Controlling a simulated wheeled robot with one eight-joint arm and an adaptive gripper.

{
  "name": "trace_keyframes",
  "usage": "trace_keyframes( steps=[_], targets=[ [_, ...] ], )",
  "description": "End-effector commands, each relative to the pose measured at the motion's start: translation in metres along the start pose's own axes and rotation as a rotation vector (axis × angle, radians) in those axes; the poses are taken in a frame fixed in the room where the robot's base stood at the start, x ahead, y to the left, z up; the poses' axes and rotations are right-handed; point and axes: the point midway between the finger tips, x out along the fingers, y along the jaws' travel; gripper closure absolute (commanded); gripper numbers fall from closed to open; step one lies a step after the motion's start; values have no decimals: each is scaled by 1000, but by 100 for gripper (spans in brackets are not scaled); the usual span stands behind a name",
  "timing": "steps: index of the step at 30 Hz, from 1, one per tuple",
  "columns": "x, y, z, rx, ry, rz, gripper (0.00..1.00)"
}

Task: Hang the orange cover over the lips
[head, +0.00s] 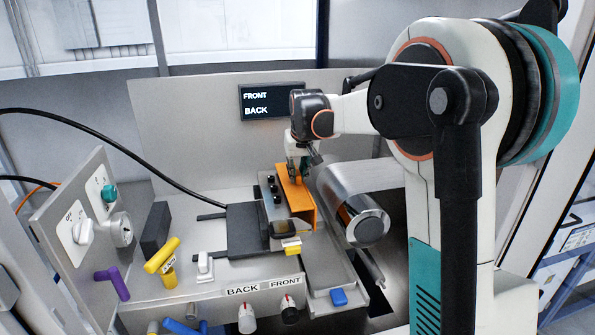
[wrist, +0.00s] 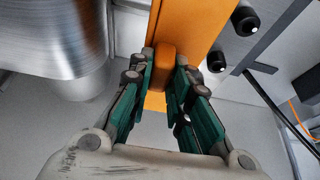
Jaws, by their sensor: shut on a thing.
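The orange cover (head: 299,199) is a long angled piece beside the row of black knobs (head: 272,189) on the slot die block in the head view. It sits between that block and the metal roller (head: 364,188). My gripper (head: 298,172) is above its far part, pointing down. In the wrist view, the orange cover (wrist: 188,28) runs up from between the fingers, and my gripper (wrist: 166,80) is shut on its raised orange grip (wrist: 166,62). The lips are hidden under or behind the cover. I cannot tell whether the cover rests on them.
A black cable (head: 120,147) crosses the left. A FRONT/BACK display (head: 272,101) stands behind.

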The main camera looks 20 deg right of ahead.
Motion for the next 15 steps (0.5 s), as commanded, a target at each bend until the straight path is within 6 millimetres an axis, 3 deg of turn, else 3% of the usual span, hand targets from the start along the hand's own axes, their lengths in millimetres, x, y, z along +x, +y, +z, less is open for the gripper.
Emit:
trace_keyframes(
  steps=[15],
  targets=[
    [12,0,5,0,0,0,100]
  ],
)
